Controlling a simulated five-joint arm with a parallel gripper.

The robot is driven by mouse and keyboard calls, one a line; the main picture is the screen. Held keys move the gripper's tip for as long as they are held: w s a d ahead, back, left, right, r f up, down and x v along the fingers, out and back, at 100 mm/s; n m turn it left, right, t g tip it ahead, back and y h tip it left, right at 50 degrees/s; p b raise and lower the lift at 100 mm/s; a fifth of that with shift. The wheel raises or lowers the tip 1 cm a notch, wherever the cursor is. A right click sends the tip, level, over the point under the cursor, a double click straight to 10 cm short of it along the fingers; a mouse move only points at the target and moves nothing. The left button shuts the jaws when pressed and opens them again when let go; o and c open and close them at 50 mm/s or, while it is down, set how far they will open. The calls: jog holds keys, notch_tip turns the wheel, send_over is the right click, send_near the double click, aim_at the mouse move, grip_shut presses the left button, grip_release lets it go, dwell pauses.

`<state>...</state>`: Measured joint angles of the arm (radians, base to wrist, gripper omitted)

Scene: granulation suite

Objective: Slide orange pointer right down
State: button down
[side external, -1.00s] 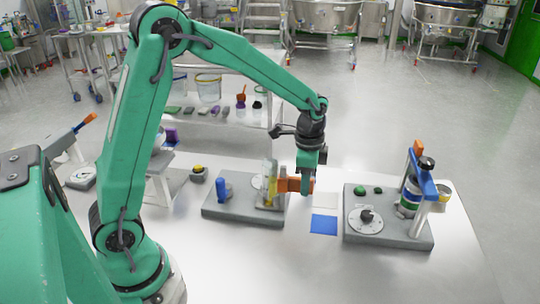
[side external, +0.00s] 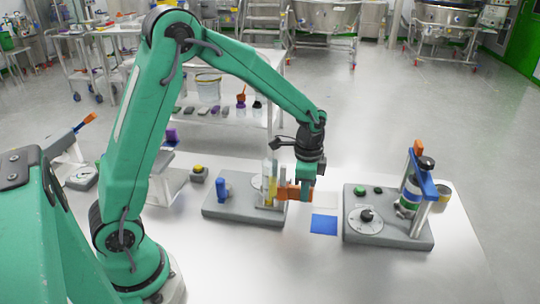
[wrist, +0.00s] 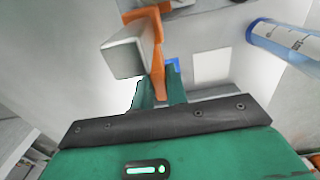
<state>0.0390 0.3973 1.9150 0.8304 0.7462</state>
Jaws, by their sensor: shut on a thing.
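The orange pointer (side external: 288,192) sticks out to the right from an upright clear scale column (side external: 268,180) on a grey base plate. My gripper (side external: 305,192) is at the pointer's right end. In the wrist view, the two green fingers of my gripper (wrist: 160,92) are shut on the narrow end of the orange pointer (wrist: 158,60). A grey block (wrist: 124,56) sits beside the pointer there. The fingers partly hide the pointer's tip.
A blue square (side external: 324,224) and a pale square (side external: 327,201) lie flat on the table below my gripper. A second grey base (side external: 400,232) with a dial, green knobs and a blue-armed stand is to the right. A blue handle (side external: 222,188) stands left of the column.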

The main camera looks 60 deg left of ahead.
jog(key=shift+f, duration=1.85)
jog(key=c, duration=1.5)
grip_release()
jog(key=shift+o, duration=0.5)
jog(key=shift+r, duration=3.85)
jog(key=shift+r, duration=0.1)
